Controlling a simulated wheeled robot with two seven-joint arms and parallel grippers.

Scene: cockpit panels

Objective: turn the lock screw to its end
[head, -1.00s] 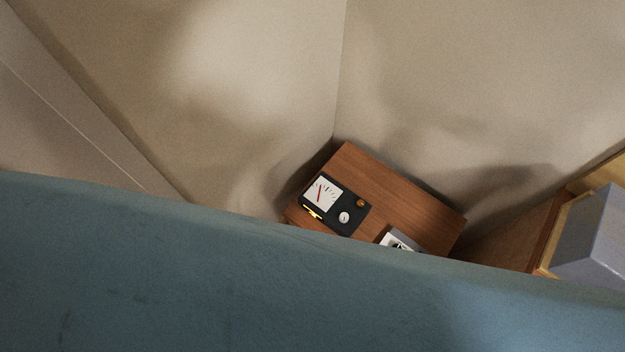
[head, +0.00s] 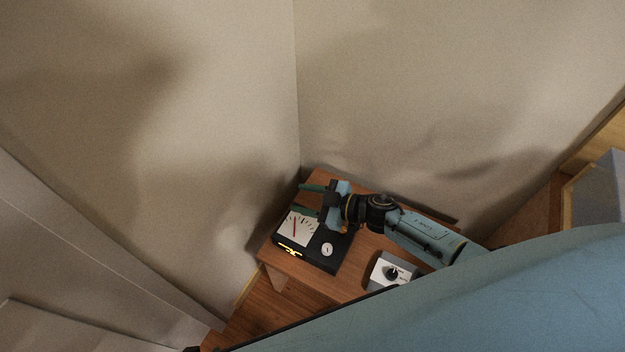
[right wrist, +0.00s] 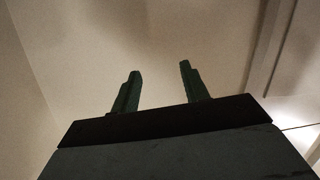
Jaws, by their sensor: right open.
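A black panel box (head: 334,262) lies on a small wooden table. It carries a white meter (head: 297,230) with a red needle, a small round white piece (head: 327,249) with a dark mark, and yellow parts (head: 290,252) at its front edge. I cannot tell for sure which part is the lock screw. My right gripper (head: 308,199) is open and empty, over the far end of the panel, fingers pointing left. In the right wrist view its two green fingers (right wrist: 158,90) stand apart with only wall behind them. The panel's far right corner is hidden by this gripper. My left gripper is not in view.
The wooden table (head: 345,287) stands in a corner between beige walls. A white and grey box with a black knob (head: 392,273) sits at its front right. A grey translucent block (head: 598,190) is at the far right. My own blue body covers the lower right.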

